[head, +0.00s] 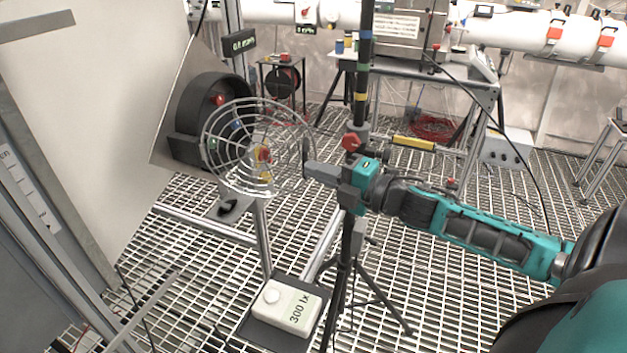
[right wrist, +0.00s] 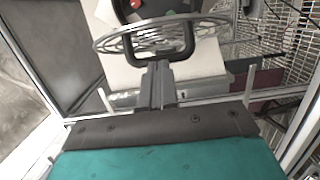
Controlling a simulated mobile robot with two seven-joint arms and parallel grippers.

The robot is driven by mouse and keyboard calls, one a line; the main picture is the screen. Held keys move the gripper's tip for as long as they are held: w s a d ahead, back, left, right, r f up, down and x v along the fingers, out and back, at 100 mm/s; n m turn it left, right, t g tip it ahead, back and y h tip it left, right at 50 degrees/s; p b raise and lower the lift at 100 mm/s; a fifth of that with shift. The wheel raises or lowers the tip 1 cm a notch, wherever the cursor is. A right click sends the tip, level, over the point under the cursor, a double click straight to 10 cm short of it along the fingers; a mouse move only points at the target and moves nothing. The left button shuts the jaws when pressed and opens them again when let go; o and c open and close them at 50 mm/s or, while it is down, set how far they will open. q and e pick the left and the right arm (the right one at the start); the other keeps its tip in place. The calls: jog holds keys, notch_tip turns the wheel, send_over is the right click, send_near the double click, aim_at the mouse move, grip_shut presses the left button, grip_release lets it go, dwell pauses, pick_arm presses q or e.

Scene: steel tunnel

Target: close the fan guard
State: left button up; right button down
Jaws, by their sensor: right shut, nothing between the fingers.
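The fan guard (head: 250,148), a round wire cage, stands open in front of the black fan housing (head: 188,148), with a clear gap on its right side. A dark handle (head: 305,152) is at the guard's right rim. My right gripper (head: 309,169) is shut and empty, its tips close to the handle. In the right wrist view the guard (right wrist: 112,43) lies ahead of the fingers (right wrist: 157,72), and the black loop handle (right wrist: 190,40) is right at the fingertips; I cannot tell whether they touch. My left gripper is not in view.
A black tripod pole (head: 349,225) stands just beside my right gripper. A large pale panel (head: 95,120) fills the left. A work table (head: 430,77) stands behind. Open grating lies around the tripod.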

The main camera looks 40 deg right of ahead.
aim_at(312, 155)
jog(key=shift+w+d+b, duration=0.3)
jog(key=shift+w+d, duration=1.35)
jog(key=shift+d, duration=0.1)
jog(key=shift+s, duration=0.1)
